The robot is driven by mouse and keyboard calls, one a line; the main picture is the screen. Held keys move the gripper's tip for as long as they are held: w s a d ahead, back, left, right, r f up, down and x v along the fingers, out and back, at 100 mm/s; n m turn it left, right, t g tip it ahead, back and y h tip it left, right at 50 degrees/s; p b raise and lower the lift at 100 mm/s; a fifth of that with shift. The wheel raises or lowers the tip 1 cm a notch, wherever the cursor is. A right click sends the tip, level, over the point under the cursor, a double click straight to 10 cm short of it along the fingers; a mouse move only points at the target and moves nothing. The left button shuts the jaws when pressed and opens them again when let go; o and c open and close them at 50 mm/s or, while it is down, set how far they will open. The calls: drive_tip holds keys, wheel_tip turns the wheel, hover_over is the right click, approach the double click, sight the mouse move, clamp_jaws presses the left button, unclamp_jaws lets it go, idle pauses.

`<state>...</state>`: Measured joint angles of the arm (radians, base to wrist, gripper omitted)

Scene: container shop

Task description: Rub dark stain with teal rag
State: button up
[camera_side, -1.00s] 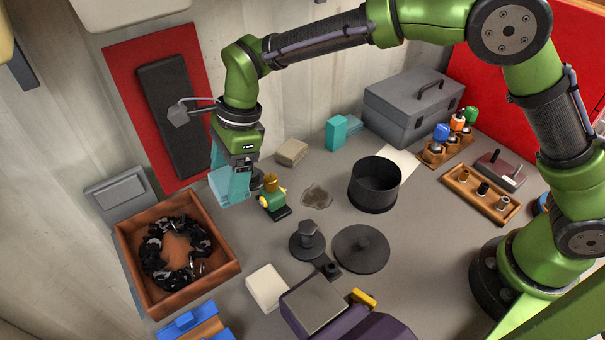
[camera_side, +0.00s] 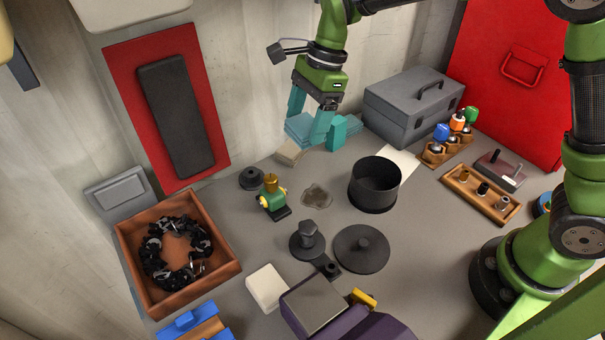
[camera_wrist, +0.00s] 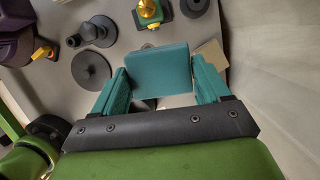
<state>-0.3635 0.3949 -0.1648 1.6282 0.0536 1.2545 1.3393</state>
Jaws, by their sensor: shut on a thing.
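The dark stain (camera_side: 317,196) is a brownish patch on the grey worktop, left of a black pot (camera_side: 373,186). My gripper (camera_side: 309,125) is at the back of the worktop, behind the stain and apart from it. Its teal fingers are shut on the teal rag (camera_side: 298,128), which looks like a flat folded pad. In the wrist view the rag (camera_wrist: 158,70) spans the space between my gripper's fingers (camera_wrist: 158,82). I do not make out the stain in the wrist view.
A grey toolbox (camera_side: 412,104) stands to the right. A green-and-yellow figure (camera_side: 271,198) is left of the stain. Black discs (camera_side: 361,249) lie in front. A brown tray (camera_side: 133,247) holds dark links.

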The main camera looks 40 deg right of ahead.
drive_tip(key=shift+f, duration=7)
drive_tip(key=shift+s+f, duration=0.5)
drive_tip(key=shift+f, duration=0.05)
drive_tip(key=shift+s, duration=3.4)
drive_tip(key=shift+w, duration=3.8)
drive_tip(key=shift+w+r, duration=0.15)
drive_tip(key=shift+w, duration=0.05)
wheel_tip(320, 180, up, 8)
drive_tip(key=shift+s, duration=0.1)
